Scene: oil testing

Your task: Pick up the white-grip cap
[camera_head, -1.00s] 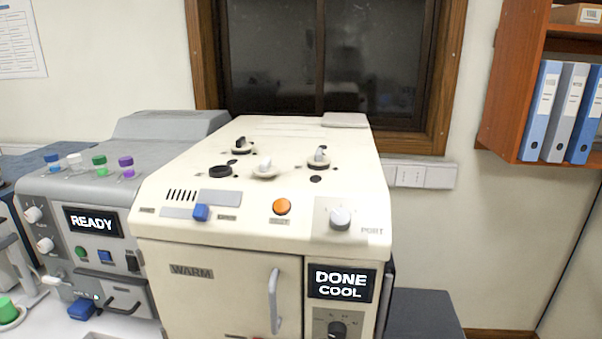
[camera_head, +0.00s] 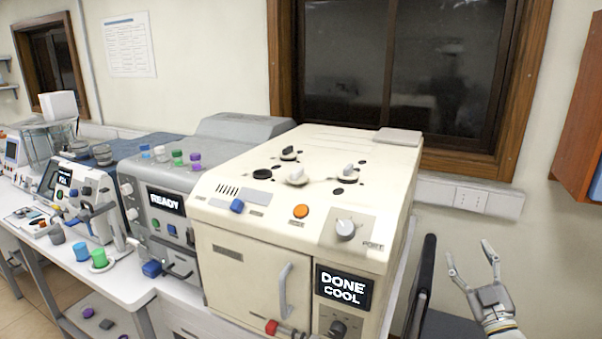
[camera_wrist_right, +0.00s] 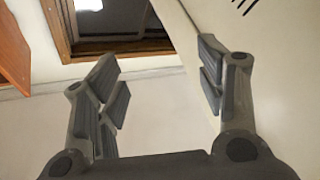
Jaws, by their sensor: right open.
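The white-grip cap (camera_head: 297,177) sits on the sloped top of the cream machine (camera_head: 225,215), a pale round cap with a white upright grip. Beside it are a cap with a dark grip (camera_head: 289,153) and another with a light grey grip (camera_head: 346,173). My right gripper (camera_head: 469,250) is open and empty, to the right of the machine and well away from the caps. In the right wrist view its two fingers (camera_wrist_right: 158,60) are spread apart, with no cap in sight. My left gripper is not in view.
A dark chair-like backrest (camera_head: 425,285) stands between the machine and my right gripper. The grey READY machine (camera_head: 160,175) carries several coloured caps. A wooden cabinet (camera_head: 580,145) hangs at the right. Wall space above my right gripper is clear.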

